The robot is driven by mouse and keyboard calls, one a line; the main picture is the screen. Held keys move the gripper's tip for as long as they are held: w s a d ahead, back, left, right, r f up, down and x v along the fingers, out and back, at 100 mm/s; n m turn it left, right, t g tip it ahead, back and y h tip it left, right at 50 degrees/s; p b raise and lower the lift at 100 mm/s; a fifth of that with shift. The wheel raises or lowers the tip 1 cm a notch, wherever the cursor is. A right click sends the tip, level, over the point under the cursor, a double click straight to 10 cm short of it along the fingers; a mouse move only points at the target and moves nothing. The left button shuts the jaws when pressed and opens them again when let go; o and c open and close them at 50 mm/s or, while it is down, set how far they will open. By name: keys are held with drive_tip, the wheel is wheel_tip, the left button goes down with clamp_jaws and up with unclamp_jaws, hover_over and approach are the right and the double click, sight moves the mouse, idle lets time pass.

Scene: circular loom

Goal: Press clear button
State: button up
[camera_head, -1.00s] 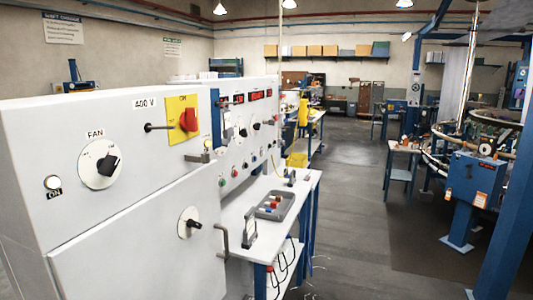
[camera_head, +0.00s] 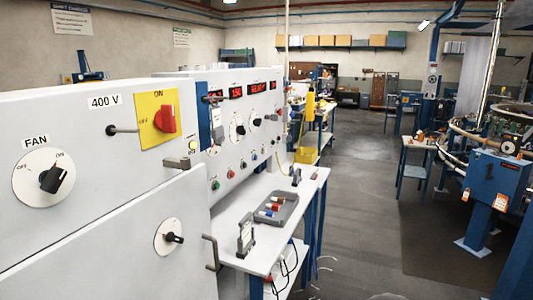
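A white control panel (camera_head: 250,110) with red number displays (camera_head: 236,90), dark knobs and small coloured buttons stands left of centre. A green button (camera_head: 215,184) and a red button (camera_head: 230,172) sit in its lower row. I cannot read any label that marks a clear button. Nearer me, a white cabinet (camera_head: 75,120) carries a "400 V" label, a FAN knob (camera_head: 52,179) and a red rotary switch (camera_head: 165,119) on a yellow plate. My gripper is not in view.
A white bench (camera_head: 228,203) below the panel holds a grey tray (camera_head: 289,208) with coloured pieces. A handle (camera_head: 211,253) sticks out from the cabinet door. The grey floor (camera_head: 360,215) is open through the middle. Blue loom equipment (camera_head: 495,180) stands at right.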

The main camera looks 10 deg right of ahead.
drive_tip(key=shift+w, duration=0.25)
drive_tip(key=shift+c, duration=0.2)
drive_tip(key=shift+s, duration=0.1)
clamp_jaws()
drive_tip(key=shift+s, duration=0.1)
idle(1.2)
